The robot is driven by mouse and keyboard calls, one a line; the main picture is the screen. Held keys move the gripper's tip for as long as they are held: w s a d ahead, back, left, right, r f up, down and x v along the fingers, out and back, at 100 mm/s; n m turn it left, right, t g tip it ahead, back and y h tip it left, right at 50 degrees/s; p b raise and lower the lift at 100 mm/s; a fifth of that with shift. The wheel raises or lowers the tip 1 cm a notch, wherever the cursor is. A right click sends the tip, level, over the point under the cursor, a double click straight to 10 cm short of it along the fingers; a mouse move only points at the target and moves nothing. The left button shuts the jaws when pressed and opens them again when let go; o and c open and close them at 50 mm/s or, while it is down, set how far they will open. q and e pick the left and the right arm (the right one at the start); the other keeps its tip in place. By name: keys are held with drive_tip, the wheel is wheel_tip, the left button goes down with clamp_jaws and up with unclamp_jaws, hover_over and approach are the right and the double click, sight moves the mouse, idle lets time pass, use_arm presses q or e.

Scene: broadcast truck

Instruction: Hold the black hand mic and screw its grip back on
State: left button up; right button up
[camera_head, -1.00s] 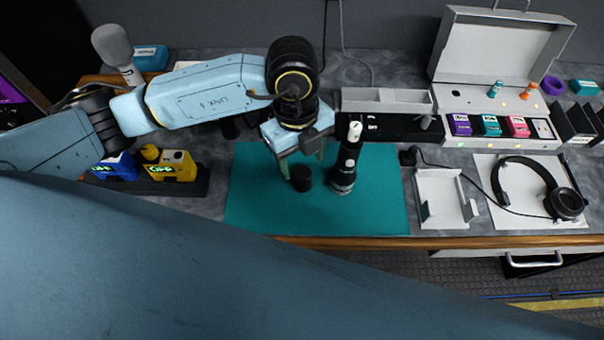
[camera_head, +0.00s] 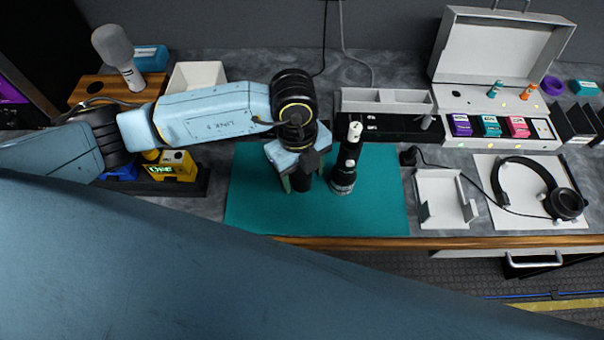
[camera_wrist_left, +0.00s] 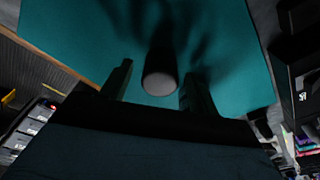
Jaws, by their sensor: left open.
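The black hand mic (camera_head: 346,165) stands upright on the teal mat (camera_head: 375,210), with a pale ring near its lower end and a white tip on top. A short black cylinder, seemingly its grip (camera_head: 303,185), stands apart on the mat to the left of the mic. My left gripper (camera_head: 303,180) is over this grip, partly hiding it in the head view. In the left wrist view the grip (camera_wrist_left: 160,78), with a grey end face, is between the two open fingers (camera_wrist_left: 155,88), with a gap on both sides. My right gripper is not in view.
A grey mic (camera_head: 119,55) stands on a wooden block at the back left, with yellow and blue packs (camera_head: 172,166) in front. A white tray (camera_head: 445,199) and headphones (camera_head: 540,185) lie right of the mat. The mat's front and right are clear.

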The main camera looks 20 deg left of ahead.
sight(302, 173)
use_arm(q)
drive_tip(key=c, duration=1)
wheel_tip(302, 173, up, 10)
drive_tip(key=shift+r+p, duration=0.1)
drive_tip(key=shift+p, duration=0.2)
drive_tip(key=shift+c, duration=0.2)
